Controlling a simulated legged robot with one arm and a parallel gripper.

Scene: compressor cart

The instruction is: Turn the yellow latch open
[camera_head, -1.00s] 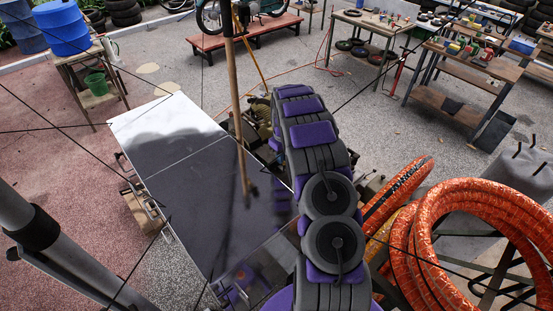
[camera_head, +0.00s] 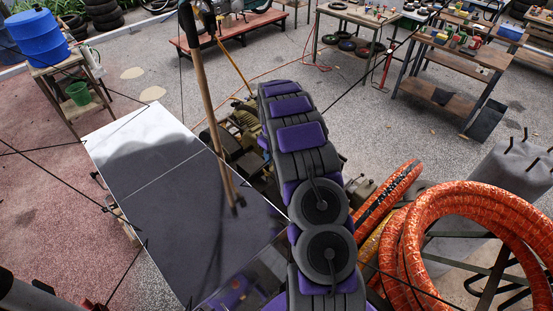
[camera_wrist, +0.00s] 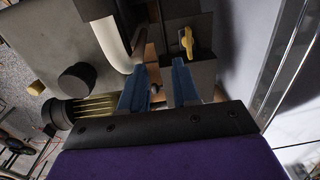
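The yellow latch (camera_wrist: 187,41) shows in the wrist view as a small yellow handle on a dark block, up and slightly right of the picture's middle. My gripper (camera_wrist: 158,75) has two blue fingers, parted, with a gap between them and nothing clearly held. The latch lies beyond the right finger's tip and appears apart from it. In the head view my purple and grey arm reaches down beside the cart's shiny panel (camera_head: 170,190). The latch and my fingers cannot be made out there.
Orange hose coils (camera_head: 455,235) stand close to the right of my arm. A wooden pole (camera_head: 207,100) rises over the panel. In the wrist view a pale curved pipe (camera_wrist: 112,42) and a black knob (camera_wrist: 77,78) lie left of the fingers. Open pavement shows behind.

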